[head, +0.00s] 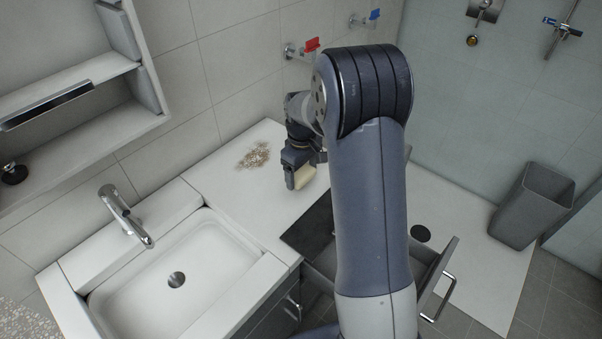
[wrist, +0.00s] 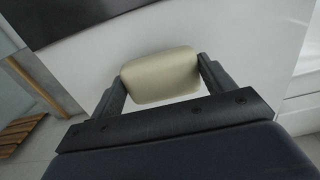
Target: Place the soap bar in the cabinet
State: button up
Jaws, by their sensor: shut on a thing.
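The soap bar (head: 306,177) is a cream, rounded block. My gripper (head: 300,180) is shut on it, above the white counter in the head view. In the wrist view the soap bar (wrist: 160,75) sits between the two dark fingers, with its face showing. An open-fronted white wall cabinet (head: 72,105) with shelves is at the upper left of the head view, well left of my gripper. A dark-fronted base cabinet (head: 268,318) with a handle is under the sink counter. My arm hides part of the area right of the counter.
A sink (head: 140,285) with a chrome faucet (head: 125,217) lies at the left. A brownish patch (head: 255,155) lies on the counter (head: 225,190). A drawer (head: 440,275) stands pulled open behind my arm. A grey bin (head: 530,205) is at the right.

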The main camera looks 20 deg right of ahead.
jog(key=shift+f, duration=1.25)
jog(key=shift+f, duration=0.2)
jog(key=o, duration=1)
jog(key=shift+r, duration=0.1)
